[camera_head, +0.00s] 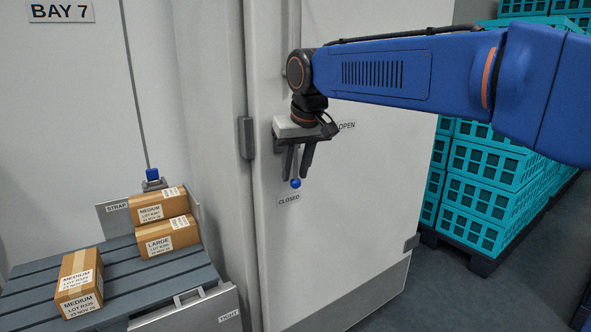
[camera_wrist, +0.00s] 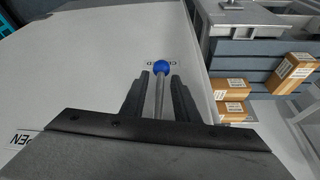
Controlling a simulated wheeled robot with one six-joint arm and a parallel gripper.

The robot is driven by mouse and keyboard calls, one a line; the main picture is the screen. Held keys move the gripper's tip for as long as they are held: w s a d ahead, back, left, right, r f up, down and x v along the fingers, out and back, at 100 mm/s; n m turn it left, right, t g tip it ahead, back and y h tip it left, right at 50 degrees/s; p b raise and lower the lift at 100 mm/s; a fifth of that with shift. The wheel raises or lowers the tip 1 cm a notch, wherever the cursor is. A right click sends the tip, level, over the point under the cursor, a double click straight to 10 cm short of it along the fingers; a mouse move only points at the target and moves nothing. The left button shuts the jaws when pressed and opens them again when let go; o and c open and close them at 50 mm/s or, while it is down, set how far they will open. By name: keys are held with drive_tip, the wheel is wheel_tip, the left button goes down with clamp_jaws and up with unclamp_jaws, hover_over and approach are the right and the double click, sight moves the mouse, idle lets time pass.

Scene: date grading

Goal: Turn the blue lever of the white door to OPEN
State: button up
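The white door (camera_head: 345,200) fills the middle of the head view. Its lever has a blue ball end (camera_head: 295,183) and points down at the CLOSED label (camera_head: 289,200). The OPEN label (camera_head: 347,125) is up to the right, partly behind my gripper (camera_head: 298,171). My gripper points down along the door face, its fingers apart. In the wrist view, the lever's grey rod (camera_wrist: 159,97) runs between the two fingers with a gap on each side, and the blue ball sits just beyond the fingertips. The lever's upper end is hidden by my gripper.
A slatted grey bench (camera_head: 28,290) at the left bears cardboard boxes, one of them nearest the front (camera_head: 79,283). A strap post with a blue top (camera_head: 152,175) stands behind them. Stacked teal crates (camera_head: 492,185) stand on a dark pallet to the right. Floor right of the door is clear.

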clamp_jaws()
drive_tip(key=shift+d, duration=0.1)
drive_tip(key=w+d+r+n+t+h, duration=0.1)
drive_tip(key=t+h, duration=0.1)
drive_tip(key=h, duration=0.1)
drive_tip(key=w+d+r+n+t+h, duration=0.1)
drive_tip(key=d+r+t+h, duration=0.1)
drive_tip(key=t+h, duration=0.1)
drive_tip(key=w+d+r+n+t+h, duration=0.1)
drive_tip(key=d+t+h, duration=0.1)
drive_tip(key=t+h, duration=0.1)
drive_tip(key=shift+w+d+r+h, duration=0.25)
drive_tip(key=shift+w+r+h, duration=0.05)
drive_tip(key=shift+w+h, duration=0.1)
drive_tip(key=shift+w+d+r+n+t+h, duration=0.15)
drive_tip(key=shift+r+n+t+h, duration=0.25)
drive_tip(key=shift+r+t+h, duration=0.4)
drive_tip(key=shift+d+r+n+t+h, duration=0.15)
drive_tip(key=shift+r+n+t+h, duration=0.3)
drive_tip(key=shift+r+t, duration=0.4)
